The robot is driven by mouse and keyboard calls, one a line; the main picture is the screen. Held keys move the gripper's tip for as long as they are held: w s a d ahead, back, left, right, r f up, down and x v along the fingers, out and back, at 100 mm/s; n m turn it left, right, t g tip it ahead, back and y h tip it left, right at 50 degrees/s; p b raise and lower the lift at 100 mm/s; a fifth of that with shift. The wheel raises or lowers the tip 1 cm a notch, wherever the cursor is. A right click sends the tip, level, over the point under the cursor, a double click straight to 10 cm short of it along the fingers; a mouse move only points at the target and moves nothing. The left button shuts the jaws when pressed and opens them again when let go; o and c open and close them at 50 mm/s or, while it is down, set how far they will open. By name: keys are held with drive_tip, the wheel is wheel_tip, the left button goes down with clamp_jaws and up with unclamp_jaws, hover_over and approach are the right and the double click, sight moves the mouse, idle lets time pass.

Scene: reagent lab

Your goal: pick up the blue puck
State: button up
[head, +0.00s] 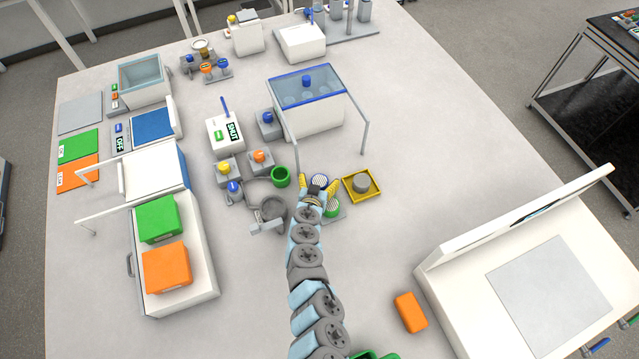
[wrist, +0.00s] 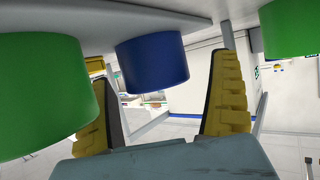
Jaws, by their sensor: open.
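The blue puck (wrist: 152,65) shows in the wrist view between the two yellow fingers of my gripper (wrist: 166,66), just beyond or near their tips. The fingers are spread apart, with a visible gap on the right of the puck. I cannot tell how deep the puck sits between them.
A green puck (head: 332,210) stands close to my gripper, and a green cup (head: 281,177) stands to its left. A blue-lidded box (head: 312,118) stands behind.

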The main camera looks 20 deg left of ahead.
drive_tip(key=shift+f, duration=0.15)
drive_tip(key=c, duration=1.3)
